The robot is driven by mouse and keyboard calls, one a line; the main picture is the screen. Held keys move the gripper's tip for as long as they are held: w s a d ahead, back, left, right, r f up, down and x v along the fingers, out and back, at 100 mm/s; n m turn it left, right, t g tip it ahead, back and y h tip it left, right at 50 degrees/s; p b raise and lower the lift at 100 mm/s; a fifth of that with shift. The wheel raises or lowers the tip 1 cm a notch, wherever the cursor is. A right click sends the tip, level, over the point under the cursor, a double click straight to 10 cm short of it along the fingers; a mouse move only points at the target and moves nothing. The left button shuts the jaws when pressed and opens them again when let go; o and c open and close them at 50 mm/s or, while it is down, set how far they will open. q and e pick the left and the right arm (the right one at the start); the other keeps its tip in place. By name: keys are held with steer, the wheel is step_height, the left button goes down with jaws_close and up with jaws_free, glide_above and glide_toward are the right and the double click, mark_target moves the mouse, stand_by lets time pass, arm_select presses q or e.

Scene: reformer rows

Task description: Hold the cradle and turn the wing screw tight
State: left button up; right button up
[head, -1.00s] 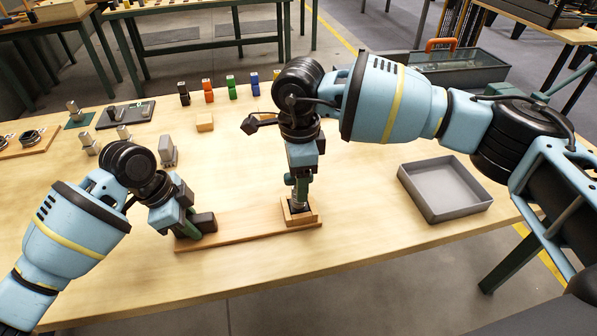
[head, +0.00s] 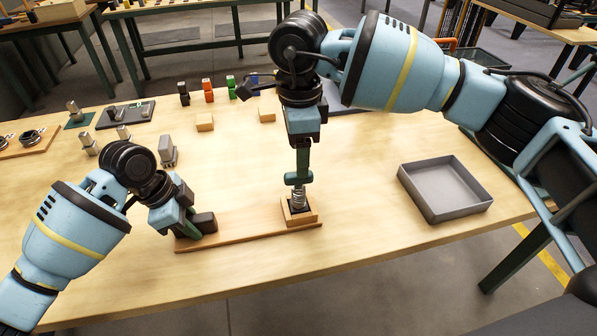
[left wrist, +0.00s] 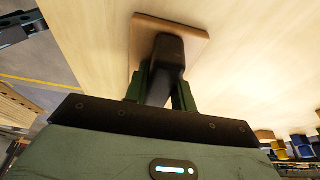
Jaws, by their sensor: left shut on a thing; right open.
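The cradle is a long wooden board (head: 248,229) with a small wooden block (head: 313,216) at its right end. My left gripper (head: 192,229) is shut on the dark handle (head: 206,222) at the board's left end. In the left wrist view, its green fingers flank the dark handle (left wrist: 168,52) on the board (left wrist: 185,34). My right gripper (head: 298,182) is open, pointing down just above the screw. Whether its fingertips touch the screw cannot be told.
A grey empty tray (head: 446,190) lies to the right. Coloured blocks (head: 208,90), small wooden blocks (head: 205,123) and metal parts (head: 167,150) stand further back. The table between cradle and tray is clear.

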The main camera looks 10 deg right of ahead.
arm_select(q)
steer(key=shift+a+f, duration=0.1)
steer(key=shift+f, duration=0.15)
arm_select(e)
steer(key=shift+f, duration=0.1)
arm_select(q)
steer(key=o, duration=1)
steer(key=shift+o, duration=0.2)
steer(key=shift+s, duration=0.1)
steer(key=shift+o, duration=1)
steer(key=shift+r+p, duration=0.85)
steer(key=shift+r, duration=0.85)
steer(key=shift+r+p, duration=1.2)
steer(key=shift+r, duration=1.4)
arm_select(e)
step_height(320, 180, up, 12)
steer(key=t, duration=0.1)
steer(key=shift+s+f+t, duration=0.2)
steer(key=shift+s+t, duration=0.1)
steer(key=shift+s, duration=0.15)
